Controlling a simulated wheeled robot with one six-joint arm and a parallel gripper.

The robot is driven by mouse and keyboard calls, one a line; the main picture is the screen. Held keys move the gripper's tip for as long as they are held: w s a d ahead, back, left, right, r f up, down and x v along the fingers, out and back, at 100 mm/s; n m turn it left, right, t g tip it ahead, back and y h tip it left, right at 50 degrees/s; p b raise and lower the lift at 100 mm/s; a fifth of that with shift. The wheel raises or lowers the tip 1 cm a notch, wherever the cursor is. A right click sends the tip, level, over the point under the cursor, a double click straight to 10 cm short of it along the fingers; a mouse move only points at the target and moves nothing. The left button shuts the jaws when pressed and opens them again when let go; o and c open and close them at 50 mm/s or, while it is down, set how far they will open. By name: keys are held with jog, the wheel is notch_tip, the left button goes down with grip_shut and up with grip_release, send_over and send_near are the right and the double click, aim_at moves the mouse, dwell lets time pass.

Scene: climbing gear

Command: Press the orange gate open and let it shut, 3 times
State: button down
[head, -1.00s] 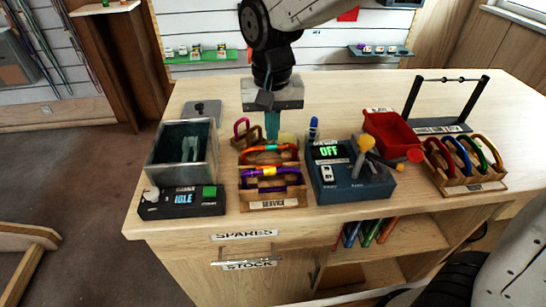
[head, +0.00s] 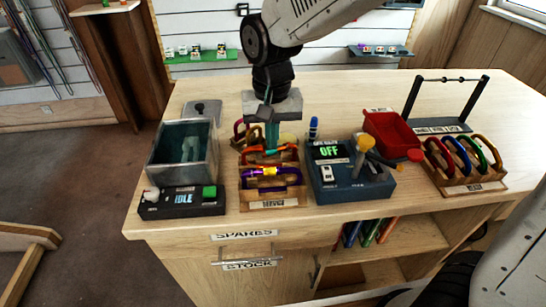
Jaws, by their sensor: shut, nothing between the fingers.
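The service rack (head: 274,204) is a wooden holder with carabiners standing in it. The orange gate (head: 284,148) is in the middle of the rack, partly hidden by my gripper. A purple carabiner (head: 290,180) with a yellow sleeve stands in front of it. A dark red carabiner (head: 239,131) stands behind, at the left. My gripper (head: 271,147) points straight down, its teal fingers shut and empty. Its tips are at the orange gate and appear to touch it. I cannot tell for certain how far the gate is open.
Left of the rack are an open-topped metal tank (head: 163,163) and a box reading IDLE (head: 170,207). To the right stand a box reading OFF (head: 345,187) with a lever, a red bin (head: 388,140) and a rack of coloured carabiners (head: 480,186). The back of the bench is clear.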

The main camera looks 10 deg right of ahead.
jog(key=shift+r, duration=3.45)
jog(key=shift+f, duration=2.2)
jog(key=shift+f, duration=0.35)
jog(key=shift+f, duration=1)
jog(key=shift+r, duration=3.55)
